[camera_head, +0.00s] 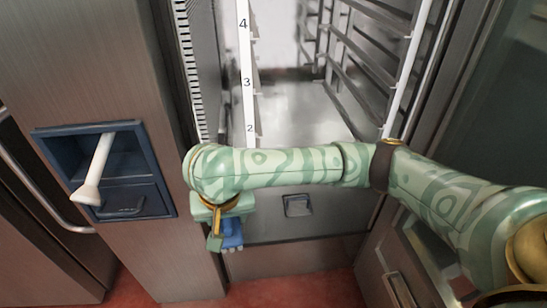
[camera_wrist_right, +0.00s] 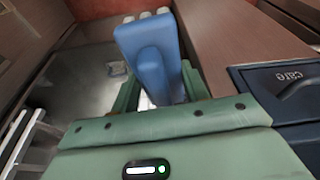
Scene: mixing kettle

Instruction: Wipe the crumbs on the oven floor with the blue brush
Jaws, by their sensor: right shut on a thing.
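The blue brush (camera_head: 232,233) is in my right gripper (camera_head: 222,226), low in front of the oven's left front edge in the head view. In the right wrist view the brush (camera_wrist_right: 150,58) stands between the two green fingers, with pale bristle tufts at its far end. The gripper is shut on it. The steel oven floor (camera_head: 300,115) shows beyond my right arm, which covers its front part. I cannot make out crumbs on it. My left gripper is not in view.
Rack rails (camera_head: 345,60) line the oven's right side, and a white numbered strip (camera_head: 246,70) stands at its left. A blue recessed panel (camera_head: 155,165) with a white-handled tool (camera_head: 97,170) is on the left. The oven door (camera_head: 400,265) stands open at right.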

